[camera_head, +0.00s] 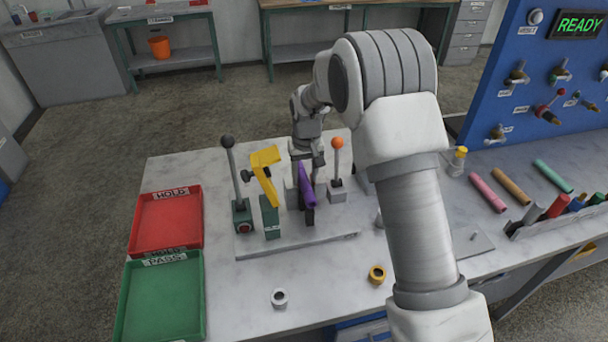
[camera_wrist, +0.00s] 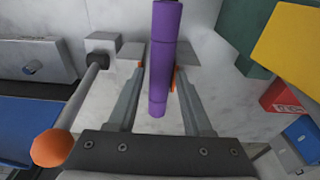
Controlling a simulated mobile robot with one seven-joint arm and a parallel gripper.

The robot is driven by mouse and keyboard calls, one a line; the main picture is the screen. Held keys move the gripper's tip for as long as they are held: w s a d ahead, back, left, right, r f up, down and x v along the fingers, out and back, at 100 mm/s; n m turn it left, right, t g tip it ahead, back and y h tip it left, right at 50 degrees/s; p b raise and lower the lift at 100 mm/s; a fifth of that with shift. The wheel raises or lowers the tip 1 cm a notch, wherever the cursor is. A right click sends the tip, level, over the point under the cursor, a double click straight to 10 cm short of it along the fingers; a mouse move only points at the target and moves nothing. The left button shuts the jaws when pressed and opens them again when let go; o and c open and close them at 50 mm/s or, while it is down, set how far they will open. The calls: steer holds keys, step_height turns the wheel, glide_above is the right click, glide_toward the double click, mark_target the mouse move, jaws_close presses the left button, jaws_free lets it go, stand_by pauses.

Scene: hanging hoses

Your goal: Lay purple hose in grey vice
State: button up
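The purple hose (camera_head: 307,186) is a straight tube, tilted, at the middle of the fixture plate in the head view. It also runs up the middle of the wrist view (camera_wrist: 158,95), its near end toward the camera. My gripper (camera_head: 306,160) reaches it from behind. The grey vice (camera_head: 320,192) shows as grey blocks on both sides of the hose; one block also shows in the wrist view (camera_wrist: 187,52). I cannot tell whether the hose rests on it.
An orange-knobbed lever (camera_head: 337,144) stands just right of the hose. Red (camera_head: 198,222) and green (camera_head: 197,300) trays are at left. Loose hoses (camera_head: 488,192) lie right.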

steer(key=shift+o, duration=0.7)
steer(key=shift+s+a+f, duration=0.1)
steer(key=shift+a, duration=0.1)
